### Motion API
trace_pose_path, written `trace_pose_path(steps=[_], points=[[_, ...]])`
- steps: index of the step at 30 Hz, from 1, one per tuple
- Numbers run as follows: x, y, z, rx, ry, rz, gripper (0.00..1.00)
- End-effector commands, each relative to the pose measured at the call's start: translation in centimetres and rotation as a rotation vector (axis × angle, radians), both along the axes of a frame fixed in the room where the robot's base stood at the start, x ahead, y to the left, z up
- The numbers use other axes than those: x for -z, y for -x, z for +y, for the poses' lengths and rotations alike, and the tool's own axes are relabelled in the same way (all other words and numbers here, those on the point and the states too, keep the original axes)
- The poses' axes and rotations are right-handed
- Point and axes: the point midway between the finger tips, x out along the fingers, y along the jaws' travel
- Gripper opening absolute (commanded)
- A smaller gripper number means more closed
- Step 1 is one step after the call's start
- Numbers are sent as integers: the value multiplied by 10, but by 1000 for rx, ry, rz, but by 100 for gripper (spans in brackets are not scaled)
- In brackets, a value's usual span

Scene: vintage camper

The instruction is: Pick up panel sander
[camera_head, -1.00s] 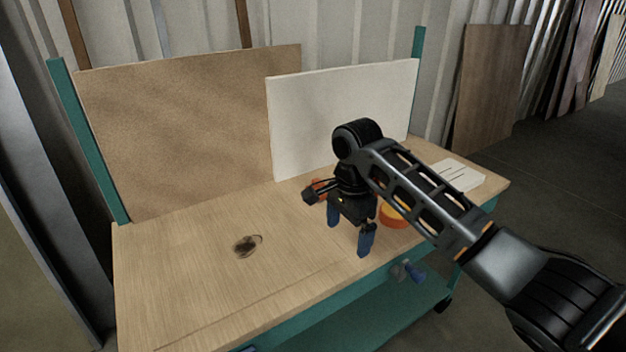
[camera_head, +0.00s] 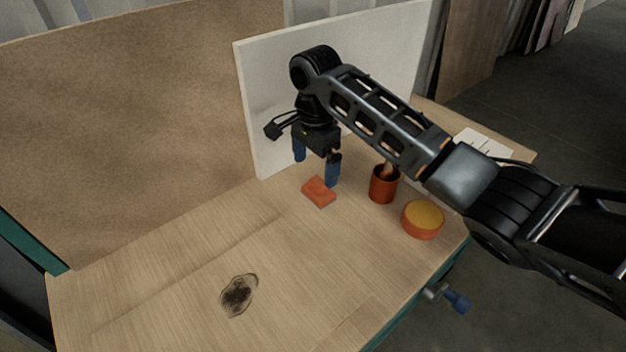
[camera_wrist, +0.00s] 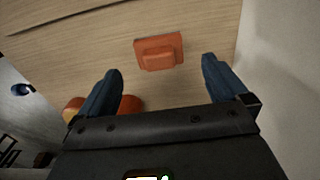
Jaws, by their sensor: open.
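The panel sander looks to be the small flat orange block with a raised grip (camera_head: 318,191), lying on the wooden bench top. It also shows in the wrist view (camera_wrist: 159,53), ahead of and between the blue fingers. My gripper (camera_head: 316,172) is open and empty, its blue fingers pointing down above and just behind the block in the head view. In the wrist view my gripper (camera_wrist: 160,80) has its fingers spread wider than the block. The fingers do not touch it.
An orange cup (camera_head: 384,186) holding something and a round orange tub with a yellow top (camera_head: 422,219) stand right of the block. A white panel (camera_head: 262,115) stands behind it, close to my gripper.

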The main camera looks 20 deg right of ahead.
Motion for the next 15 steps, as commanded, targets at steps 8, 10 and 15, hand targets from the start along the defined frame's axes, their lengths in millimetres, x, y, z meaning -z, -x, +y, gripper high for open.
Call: trace_pose_path(steps=[8,10,15], points=[[28,0,-4,1,2,2,100],[37,0,-7,2,2,3,100],[61,0,-10,0,1,2,100]])
